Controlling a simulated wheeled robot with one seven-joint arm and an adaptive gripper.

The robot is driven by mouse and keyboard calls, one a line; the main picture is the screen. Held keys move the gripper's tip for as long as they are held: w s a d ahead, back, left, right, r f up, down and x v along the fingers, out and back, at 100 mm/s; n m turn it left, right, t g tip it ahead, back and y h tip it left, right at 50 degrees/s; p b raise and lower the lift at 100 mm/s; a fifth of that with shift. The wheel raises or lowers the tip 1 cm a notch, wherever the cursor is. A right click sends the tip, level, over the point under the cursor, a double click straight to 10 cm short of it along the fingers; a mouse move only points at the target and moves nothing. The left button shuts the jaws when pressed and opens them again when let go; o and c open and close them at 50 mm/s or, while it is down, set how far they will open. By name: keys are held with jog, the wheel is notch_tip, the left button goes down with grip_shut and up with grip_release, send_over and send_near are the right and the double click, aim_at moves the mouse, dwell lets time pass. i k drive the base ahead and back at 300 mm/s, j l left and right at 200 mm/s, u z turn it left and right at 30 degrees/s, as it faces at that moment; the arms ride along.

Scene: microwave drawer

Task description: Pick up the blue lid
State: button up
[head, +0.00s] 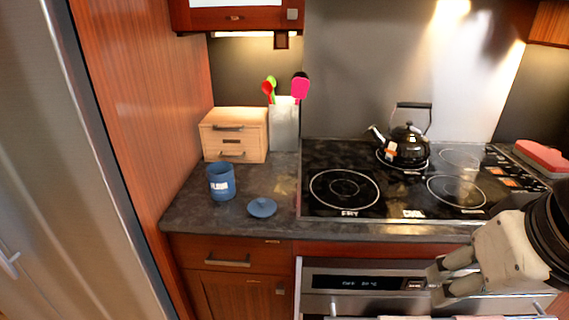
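The blue lid (262,207) lies flat on the dark countertop (190,213), close to its front edge and left of the stove. It is round with a small knob on top. A blue canister (221,182) with a white label stands upright and open just left of the lid, apart from it. My gripper (437,283) is at the lower right, in front of the oven, well to the right of the lid. Its two fingers point left with a gap between them, and nothing shows between them.
A wooden box (234,134) and a grey utensil holder (284,125) stand behind the lid. A tall fridge (60,180) bounds the left. The counter around the lid is clear.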

aim_at(261, 207)
jog(key=i+j, duration=0.2)
jog(key=j, duration=0.2)
jog(key=i+j, duration=0.2)
jog(key=j, duration=0.15)
jog(key=i+j, duration=0.2)
jog(key=j, duration=0.2)
jog(key=i+j, duration=0.2)
jog(key=j, duration=0.15)
